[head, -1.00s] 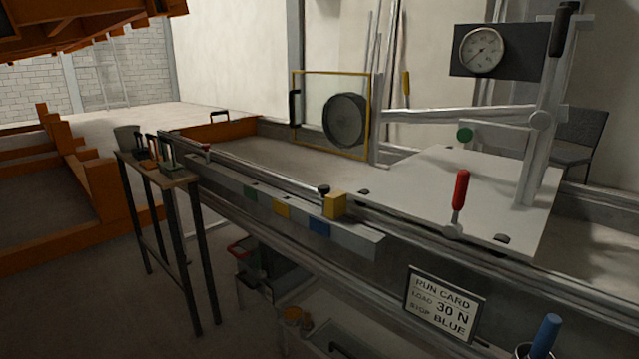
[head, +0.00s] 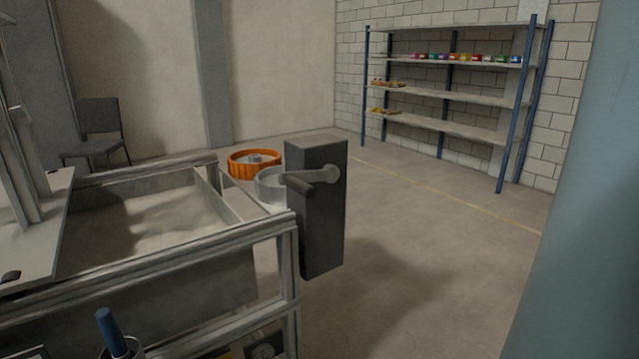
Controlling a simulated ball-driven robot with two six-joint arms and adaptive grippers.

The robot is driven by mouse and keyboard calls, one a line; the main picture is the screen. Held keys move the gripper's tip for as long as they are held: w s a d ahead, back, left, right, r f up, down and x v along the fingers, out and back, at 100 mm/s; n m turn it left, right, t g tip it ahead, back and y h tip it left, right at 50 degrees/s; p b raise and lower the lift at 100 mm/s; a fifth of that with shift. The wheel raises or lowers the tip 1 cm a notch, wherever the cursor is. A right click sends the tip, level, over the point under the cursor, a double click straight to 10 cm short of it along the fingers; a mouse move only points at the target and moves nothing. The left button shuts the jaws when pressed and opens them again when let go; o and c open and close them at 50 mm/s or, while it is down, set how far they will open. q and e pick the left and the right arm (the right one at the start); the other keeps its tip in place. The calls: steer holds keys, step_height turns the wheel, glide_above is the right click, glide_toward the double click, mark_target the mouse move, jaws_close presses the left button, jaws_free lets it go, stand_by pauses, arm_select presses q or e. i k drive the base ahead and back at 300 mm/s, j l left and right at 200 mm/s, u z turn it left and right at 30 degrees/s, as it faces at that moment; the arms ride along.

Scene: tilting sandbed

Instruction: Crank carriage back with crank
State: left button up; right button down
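The crank (head: 316,179) is a grey arm with a dark handle, mounted on the face of a tall dark box (head: 324,235) at the right end of the sandbed (head: 160,225). Its handle points to the left and toward me. The carriage (head: 35,240) is a pale plate with uprights, cut off at the left edge of the head view. Only its right end shows, over the sandbed. Neither of my grippers is in view.
A blue-handled tool (head: 107,332) stands in a holder at the bed's near side. An orange ring-shaped tub (head: 254,162) and a grey tub (head: 270,186) sit on the floor behind the crank box. Shelves (head: 450,97) stand at the back. Floor right of the box is clear.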

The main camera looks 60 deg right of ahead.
mark_target(297, 181)
steer(key=z, duration=1.65)
